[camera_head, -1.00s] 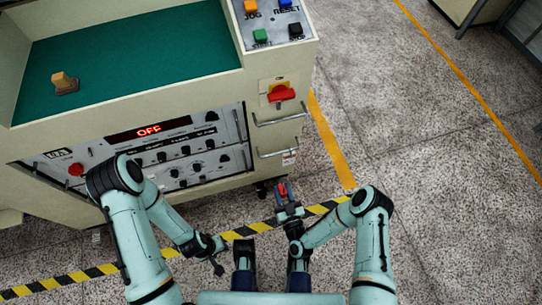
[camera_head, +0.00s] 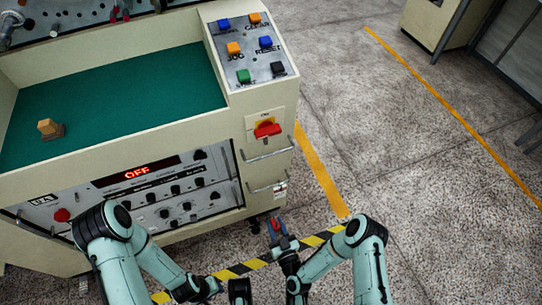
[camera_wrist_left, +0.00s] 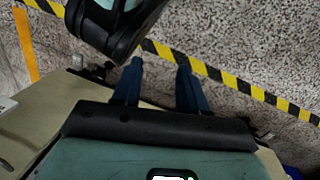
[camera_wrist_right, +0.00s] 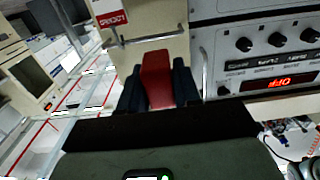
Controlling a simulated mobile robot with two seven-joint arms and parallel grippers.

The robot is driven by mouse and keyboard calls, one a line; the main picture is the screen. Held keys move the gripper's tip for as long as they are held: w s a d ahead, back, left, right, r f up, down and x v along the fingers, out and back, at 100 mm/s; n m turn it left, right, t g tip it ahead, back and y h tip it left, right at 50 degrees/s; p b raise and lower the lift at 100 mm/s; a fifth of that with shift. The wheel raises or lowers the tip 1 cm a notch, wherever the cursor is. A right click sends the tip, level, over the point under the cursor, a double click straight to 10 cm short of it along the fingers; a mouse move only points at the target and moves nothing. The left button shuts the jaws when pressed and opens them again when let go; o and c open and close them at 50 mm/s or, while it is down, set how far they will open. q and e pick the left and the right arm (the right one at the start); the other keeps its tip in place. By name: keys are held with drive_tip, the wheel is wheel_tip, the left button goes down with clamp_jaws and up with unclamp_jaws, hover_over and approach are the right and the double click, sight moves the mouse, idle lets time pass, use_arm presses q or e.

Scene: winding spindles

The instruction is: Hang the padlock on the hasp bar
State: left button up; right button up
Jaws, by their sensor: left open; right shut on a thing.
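My right gripper (camera_head: 276,228) is shut on a red thing, seemingly the padlock (camera_wrist_right: 158,80). It shows between the two dark fingers in the right wrist view; its shackle cannot be made out. The gripper is in front of the machine's right front corner. Two metal bars are on the machine front there, an upper bar (camera_head: 267,154) below the red rotary switch (camera_head: 267,129) and a lower bar (camera_head: 267,187). I cannot tell which is the hasp bar. The padlock appears apart from both. My left gripper (camera_wrist_left: 158,85) is open and empty, its blue fingers spread.
The cream machine (camera_head: 215,130) has a green top, a button panel (camera_head: 250,55) and a control panel reading OFF (camera_head: 137,172). Yellow-black tape (camera_head: 240,268) crosses the floor in front of it. The floor to the right is clear.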

use_arm(q)
drive_tip(key=d+r+m+h, duration=0.1)
drive_tip(key=d+r, duration=0.1)
drive_tip(key=d, duration=0.4)
drive_tip(key=shift+s+r, duration=0.25)
drive_tip(key=shift+r, duration=0.1)
use_arm(e)
drive_tip(key=w+d+r+m+h, duration=0.1)
drive_tip(key=w+d+r+h, duration=0.1)
drive_tip(key=w+d+r, duration=0.5)
drive_tip(key=w+d+r+m+h, duration=0.2)
drive_tip(key=w+d+r, duration=0.5)
drive_tip(key=r, duration=0.8)
drive_tip(key=shift+w+r+m+t+h, duration=0.2)
drive_tip(key=shift+m+t+h, duration=0.15)
drive_tip(key=shift+h, duration=0.45)
